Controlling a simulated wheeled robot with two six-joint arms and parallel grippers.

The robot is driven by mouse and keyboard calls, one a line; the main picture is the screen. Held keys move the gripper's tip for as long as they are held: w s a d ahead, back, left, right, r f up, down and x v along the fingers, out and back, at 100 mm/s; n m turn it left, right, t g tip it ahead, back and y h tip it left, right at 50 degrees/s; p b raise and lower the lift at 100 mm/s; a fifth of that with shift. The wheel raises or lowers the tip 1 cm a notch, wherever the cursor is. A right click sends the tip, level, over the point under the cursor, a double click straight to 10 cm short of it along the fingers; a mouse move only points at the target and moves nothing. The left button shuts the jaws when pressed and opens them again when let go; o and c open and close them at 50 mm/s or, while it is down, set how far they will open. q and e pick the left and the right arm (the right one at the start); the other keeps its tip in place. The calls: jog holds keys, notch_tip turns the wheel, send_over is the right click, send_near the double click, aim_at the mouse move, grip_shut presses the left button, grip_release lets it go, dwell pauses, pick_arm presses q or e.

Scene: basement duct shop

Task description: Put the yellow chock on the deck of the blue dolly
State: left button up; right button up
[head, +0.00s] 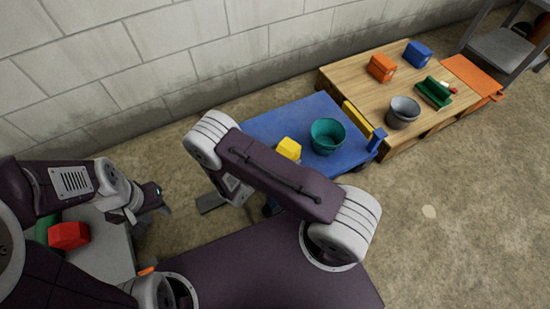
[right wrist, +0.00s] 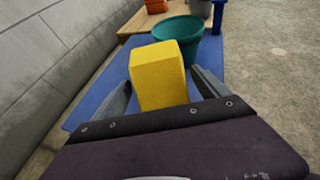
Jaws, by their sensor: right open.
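The yellow chock (head: 289,148) shows against the blue deck of the dolly (head: 275,122), beside a teal bucket (head: 327,136). My right forearm hides its lower part in the head view. In the right wrist view, the chock (right wrist: 158,75) stands upright between the spread fingers of my right gripper (right wrist: 161,77), with the blue deck (right wrist: 108,88) around and behind it. The gripper is open. The chock's base is hidden, so its contact with the deck cannot be seen. My left gripper (head: 150,205) is apart, at the left; its jaw opening is unclear.
A wooden pallet (head: 345,72) beyond the dolly holds an orange block (head: 382,67), a blue block (head: 418,53), a green item (head: 434,92) and a grey bucket (head: 403,112). A block wall (head: 160,60) runs behind. A red block (head: 69,235) lies at left. Floor at right is clear.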

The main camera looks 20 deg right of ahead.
jog(key=p+v, duration=0.2)
jog(key=v, duration=0.5)
jog(key=s+d+r+m+g+y, duration=0.3)
jog(key=s+r+m+g+y, duration=0.2)
jog(key=s+r+m+g, duration=0.5)
notch_tip(320, 180, up, 5)
jog(key=w+a+m+t+y, duration=0.2)
jog(key=m+t+y, duration=0.3)
jog(key=m, duration=0.8)
jog(key=shift+w+m+y, duration=0.25)
jog(key=shift+m+y, duration=0.15)
jog(key=shift+y, duration=0.8)
jog(key=shift+r, duration=0.1)
